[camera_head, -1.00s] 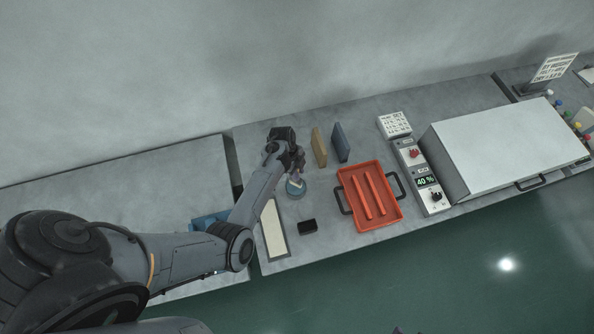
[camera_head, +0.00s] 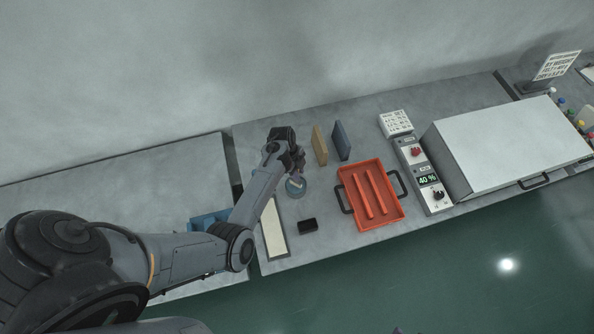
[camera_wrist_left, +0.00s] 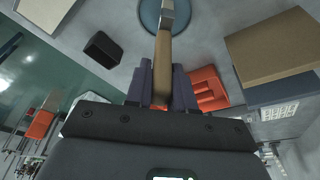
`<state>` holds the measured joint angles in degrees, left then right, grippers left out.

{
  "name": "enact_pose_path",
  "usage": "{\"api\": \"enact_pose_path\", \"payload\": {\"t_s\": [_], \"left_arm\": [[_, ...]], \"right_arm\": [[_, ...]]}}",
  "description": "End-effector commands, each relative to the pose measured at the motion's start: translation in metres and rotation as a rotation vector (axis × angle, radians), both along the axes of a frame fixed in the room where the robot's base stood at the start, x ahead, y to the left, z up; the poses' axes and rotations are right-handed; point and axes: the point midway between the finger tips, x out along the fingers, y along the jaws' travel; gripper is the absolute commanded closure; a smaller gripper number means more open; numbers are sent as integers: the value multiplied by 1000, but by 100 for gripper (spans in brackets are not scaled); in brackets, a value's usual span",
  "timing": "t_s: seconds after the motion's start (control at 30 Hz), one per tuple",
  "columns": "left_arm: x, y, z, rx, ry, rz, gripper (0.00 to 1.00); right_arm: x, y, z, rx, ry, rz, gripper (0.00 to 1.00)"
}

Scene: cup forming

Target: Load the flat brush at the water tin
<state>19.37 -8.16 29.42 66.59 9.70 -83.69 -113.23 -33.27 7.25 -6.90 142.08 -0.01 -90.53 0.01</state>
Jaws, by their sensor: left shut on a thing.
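My left gripper (camera_head: 297,168) is over the bench, just above the water tin (camera_head: 295,190), a small round blue-grey tin. In the left wrist view, the gripper (camera_wrist_left: 160,82) is shut on the wooden handle of the flat brush (camera_wrist_left: 163,62). The brush's metal end points to the tin (camera_wrist_left: 150,14) and overlaps it in that view. The bristle tip is out of frame there, and I cannot tell how deep it is in the tin. My right gripper is not in view.
An orange tray (camera_head: 369,220) with dividers lies right of the tin. Tan (camera_head: 319,145) and blue-grey (camera_head: 341,140) boards stand behind. A control box (camera_head: 427,179) and large white unit (camera_head: 510,147) are further right.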

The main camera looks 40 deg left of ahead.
Motion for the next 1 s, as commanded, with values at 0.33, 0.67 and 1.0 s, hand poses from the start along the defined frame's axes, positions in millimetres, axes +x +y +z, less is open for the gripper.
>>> {"api": "enact_pose_path", "payload": {"t_s": [0.33, 0.67, 1.0], "left_arm": [[0, 0, -3, 0, 0, 0, 100], [0, 0, -7, 0, 0, 0, 100], [0, 0, -10, 0, 0, 0, 100]], "right_arm": [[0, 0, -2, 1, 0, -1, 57], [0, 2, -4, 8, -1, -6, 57], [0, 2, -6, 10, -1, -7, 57]]}}
